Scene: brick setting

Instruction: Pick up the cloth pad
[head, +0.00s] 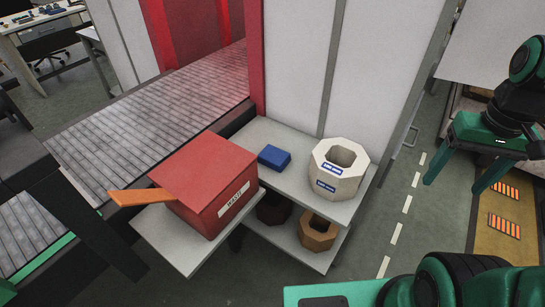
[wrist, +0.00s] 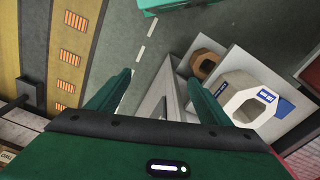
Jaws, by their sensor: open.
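The cloth pad appears to be the small blue block-like pad (head: 274,157) lying on the light grey shelf top (head: 298,182), between a red box and a white octagonal container. In the wrist view my gripper (wrist: 159,78) is open, its two green fingers spread with nothing between them. The fingers point at the floor and the shelf's edge, apart from the pad. A small blue patch shows beside the white container in the wrist view, but I cannot tell if it is the pad.
The white octagonal container (head: 338,171) stands right of the pad. The red box (head: 213,188) with an orange slat (head: 143,196) stands left. Brown octagonal containers (head: 317,232) sit on the lower shelf. A slatted conveyor (head: 125,150) runs behind left.

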